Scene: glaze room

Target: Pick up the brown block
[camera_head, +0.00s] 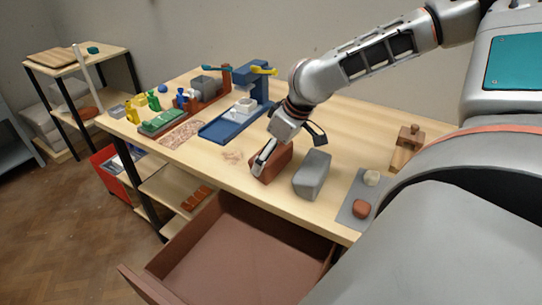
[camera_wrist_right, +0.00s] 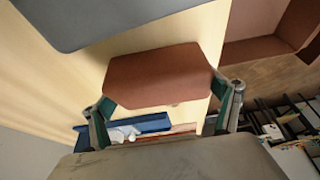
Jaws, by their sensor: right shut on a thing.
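The brown block (camera_head: 271,166) is at the front middle of the wooden table, beside a grey block (camera_head: 312,174). My right gripper (camera_head: 277,154) comes down over it from behind and is shut on it. In the right wrist view the brown block (camera_wrist_right: 158,77) sits between the two green-lined fingers (camera_wrist_right: 163,110), one at each end. I cannot tell for sure whether its underside touches the table. My left gripper is not in view.
An open brown drawer (camera_head: 236,252) juts out below the table's front edge. A grey mat (camera_head: 352,209) with two small lumps lies to the right, near a wooden stamp-like piece (camera_head: 405,153). A blue stand (camera_head: 224,127) and several small coloured items stand left.

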